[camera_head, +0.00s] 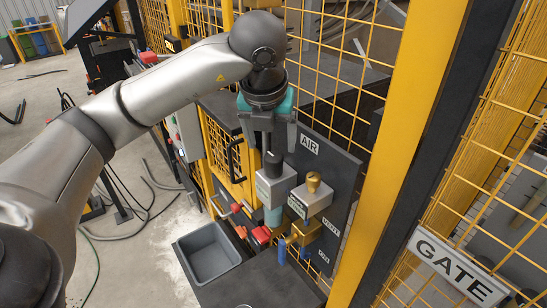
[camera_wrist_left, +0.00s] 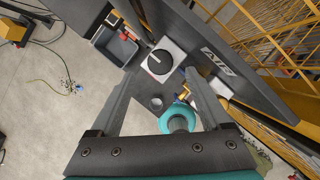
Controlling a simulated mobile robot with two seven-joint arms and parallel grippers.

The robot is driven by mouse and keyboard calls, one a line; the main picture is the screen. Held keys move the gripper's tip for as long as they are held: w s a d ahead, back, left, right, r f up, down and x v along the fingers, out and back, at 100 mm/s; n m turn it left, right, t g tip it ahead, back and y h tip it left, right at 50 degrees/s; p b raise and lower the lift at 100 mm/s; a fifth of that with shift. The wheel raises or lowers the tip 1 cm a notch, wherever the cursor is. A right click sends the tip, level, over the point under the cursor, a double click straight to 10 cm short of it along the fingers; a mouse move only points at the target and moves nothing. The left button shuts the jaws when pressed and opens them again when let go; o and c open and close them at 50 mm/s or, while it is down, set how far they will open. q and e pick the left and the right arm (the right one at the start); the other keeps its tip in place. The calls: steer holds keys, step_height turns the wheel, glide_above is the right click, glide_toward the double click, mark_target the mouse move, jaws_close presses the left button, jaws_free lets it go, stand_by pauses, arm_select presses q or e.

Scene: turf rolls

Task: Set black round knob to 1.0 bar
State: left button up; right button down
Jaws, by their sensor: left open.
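The black round knob (camera_head: 272,161) sits on top of a light grey block (camera_head: 277,187) on the dark AIR panel. It also shows from above in the left wrist view (camera_wrist_left: 159,62), round and dark, with a pale bar beside it. My left gripper (camera_head: 269,140), with teal parts, points down over the knob. It is open. In the left wrist view, the knob appears beyond and between its two fingers (camera_wrist_left: 160,76), and I see no grip on it. I cannot read any pressure value. My right gripper is not in view.
A brass-coloured knob (camera_head: 313,182) on a second pale block stands close at the right. Red-handled parts (camera_head: 261,235) sit below. A grey bin (camera_head: 208,253) stands at the lower left. Yellow mesh fencing (camera_head: 345,60) rises behind, with a GATE sign (camera_head: 456,268) at the right.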

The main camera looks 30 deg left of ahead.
mark_target(273, 157)
arm_select(q)
steer(key=p+x, duration=0.1)
steer(key=x, duration=0.6)
jaws_close()
stand_by(0.6)
